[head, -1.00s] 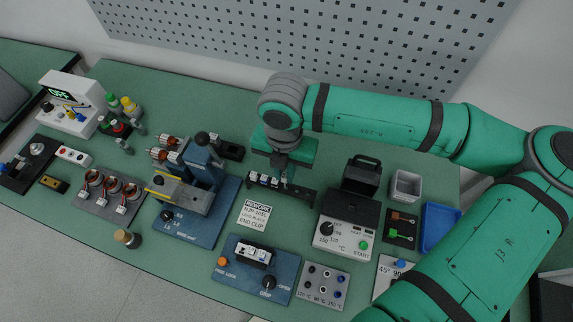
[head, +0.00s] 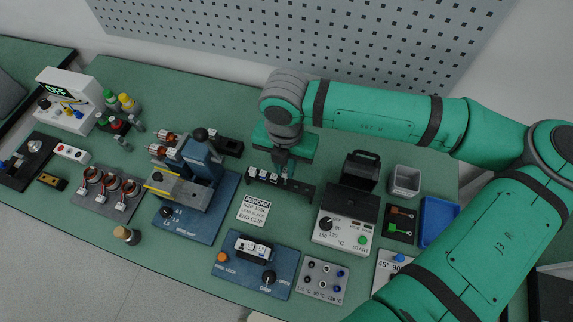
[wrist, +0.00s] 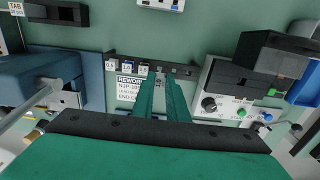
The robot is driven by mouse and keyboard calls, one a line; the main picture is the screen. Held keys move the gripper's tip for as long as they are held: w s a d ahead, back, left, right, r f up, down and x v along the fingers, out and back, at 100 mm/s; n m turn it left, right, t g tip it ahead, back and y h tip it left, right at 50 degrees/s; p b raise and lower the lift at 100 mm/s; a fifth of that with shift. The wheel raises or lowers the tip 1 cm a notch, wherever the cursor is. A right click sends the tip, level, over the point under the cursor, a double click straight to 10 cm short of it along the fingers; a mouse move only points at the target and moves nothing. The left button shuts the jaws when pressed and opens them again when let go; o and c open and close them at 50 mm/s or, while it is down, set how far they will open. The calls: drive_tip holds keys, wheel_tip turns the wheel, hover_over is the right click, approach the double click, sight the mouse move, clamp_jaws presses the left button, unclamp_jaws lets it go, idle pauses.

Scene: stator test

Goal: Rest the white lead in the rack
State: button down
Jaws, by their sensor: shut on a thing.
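My gripper (head: 286,176) is over the middle of the rack, just right of the tags. In the wrist view its teal fingers (wrist: 161,78) reach to the rack, close together on a small greyish piece. This piece appears to be the white lead, but its tip and most of its length are hidden. I cannot tell whether it touches the rack.
A REWORK card (head: 254,211) lies in front of the rack. A heater box (head: 345,222) stands close on the right, with a black holder (head: 361,171) behind it. A blue press (head: 200,190) stands on the left. Bare bench shows around the card.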

sight(285, 177)
drive_tip(key=shift+f, duration=0.55)
idle(0.9)
drive_tip(key=shift+f, duration=0.9)
drive_tip(key=shift+f, duration=0.1)
drive_tip(key=shift+f, duration=0.85)
drive_tip(key=c, duration=1.7)
unclamp_jaws()
drive_tip(key=shift+o, duration=0.2)
drive_tip(key=shift+a, duration=0.1)
wheel_tip(285, 177, up, 11)
drive_tip(key=shift+s+f, duration=0.1)
